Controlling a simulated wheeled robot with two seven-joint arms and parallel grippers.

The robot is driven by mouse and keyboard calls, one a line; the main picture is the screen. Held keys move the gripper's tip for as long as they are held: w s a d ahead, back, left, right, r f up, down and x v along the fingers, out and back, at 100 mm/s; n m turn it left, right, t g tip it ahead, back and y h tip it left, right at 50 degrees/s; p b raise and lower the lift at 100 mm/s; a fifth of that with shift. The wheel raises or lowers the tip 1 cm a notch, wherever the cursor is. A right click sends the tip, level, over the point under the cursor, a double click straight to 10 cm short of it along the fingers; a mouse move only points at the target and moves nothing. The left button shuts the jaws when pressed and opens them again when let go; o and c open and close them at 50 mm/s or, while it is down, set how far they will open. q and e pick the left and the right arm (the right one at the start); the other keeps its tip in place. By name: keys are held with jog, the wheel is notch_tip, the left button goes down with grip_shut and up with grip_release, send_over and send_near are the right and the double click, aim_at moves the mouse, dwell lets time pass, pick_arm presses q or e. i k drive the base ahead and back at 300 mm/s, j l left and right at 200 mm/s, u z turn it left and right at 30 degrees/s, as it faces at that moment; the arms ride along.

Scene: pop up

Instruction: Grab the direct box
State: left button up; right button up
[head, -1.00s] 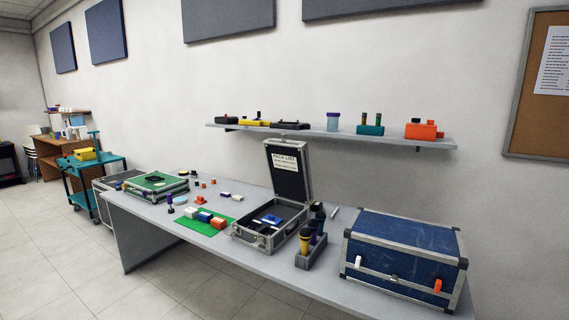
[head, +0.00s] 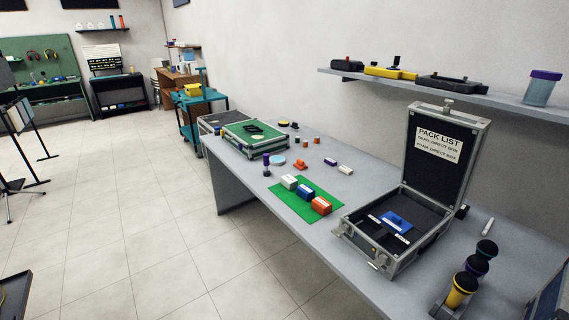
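Small boxes lie in a row on a green mat (head: 292,208): a white box (head: 289,182), a blue box (head: 304,193) and an orange-red box (head: 321,205). Their labels are too small to read, so I cannot tell which is the direct box. An open black case (head: 384,262) stands to their right, its lid (head: 436,178) upright. A sheet in the lid (head: 439,144) reads "PACK LIST" and names a direct box. A blue piece (head: 397,220) lies in the case's dark foam. Neither of my grippers shows.
A wall shelf (head: 500,101) hangs above.

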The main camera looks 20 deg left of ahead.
aim_at(305, 192)
jog(key=i+j+u, duration=0.1)
jog(key=i, duration=0.5)
jog(key=i+j+u, duration=0.15)
jog(key=i, duration=0.4)
